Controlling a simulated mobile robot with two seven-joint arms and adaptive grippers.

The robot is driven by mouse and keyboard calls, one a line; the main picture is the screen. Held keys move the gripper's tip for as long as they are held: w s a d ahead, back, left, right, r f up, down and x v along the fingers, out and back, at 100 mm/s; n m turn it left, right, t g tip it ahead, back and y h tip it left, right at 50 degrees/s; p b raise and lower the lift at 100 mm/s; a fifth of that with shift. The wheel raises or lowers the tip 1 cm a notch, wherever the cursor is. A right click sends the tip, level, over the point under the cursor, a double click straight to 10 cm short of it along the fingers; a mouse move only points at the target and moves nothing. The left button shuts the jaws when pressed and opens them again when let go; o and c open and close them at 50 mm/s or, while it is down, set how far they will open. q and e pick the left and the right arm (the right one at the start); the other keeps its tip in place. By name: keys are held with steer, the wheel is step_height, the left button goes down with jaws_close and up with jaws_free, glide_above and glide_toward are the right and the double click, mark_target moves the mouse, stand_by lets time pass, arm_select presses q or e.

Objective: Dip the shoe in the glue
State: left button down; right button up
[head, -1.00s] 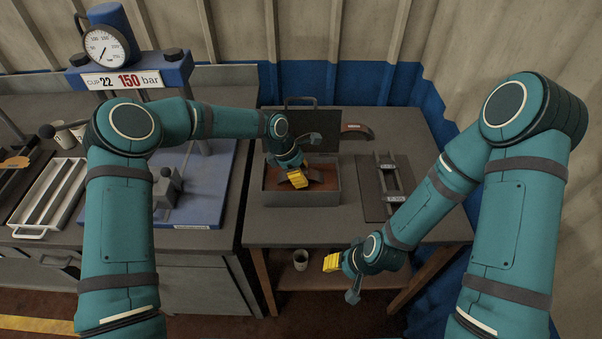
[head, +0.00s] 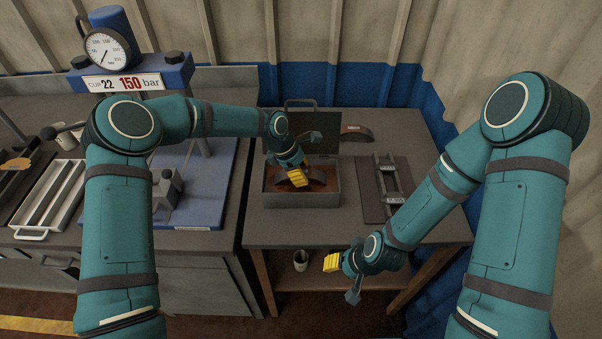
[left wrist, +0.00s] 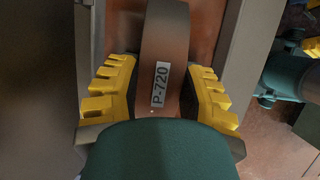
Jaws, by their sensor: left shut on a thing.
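My left gripper (head: 297,178) is over the open grey glue box (head: 300,202), shut on a dark curved brake shoe (head: 322,172). In the left wrist view the shoe (left wrist: 166,45) runs between the yellow fingers and bears a label "P-720". Brown-red glue (head: 280,184) covers the bottom of the box. The shoe is down inside the box, low over or in the glue; whether it touches the glue I cannot tell. My right gripper (head: 333,262) hangs in front of the table's edge, away from the box; its finger opening is not clear.
The box's raised lid (head: 325,141) stands behind it. Another curved shoe (head: 357,131) lies at the back right. A dark rack (head: 388,180) lies on the table's right side. A blue press (head: 130,72) with a gauge stands at left. A cup (head: 301,260) stands on the lower shelf.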

arm_select(q)
step_height(320, 180, up, 11)
steer(key=p, duration=0.5)
steer(key=shift+p, duration=0.3)
stand_by(0.8)
steer(key=shift+f, duration=0.1)
stand_by(1.1)
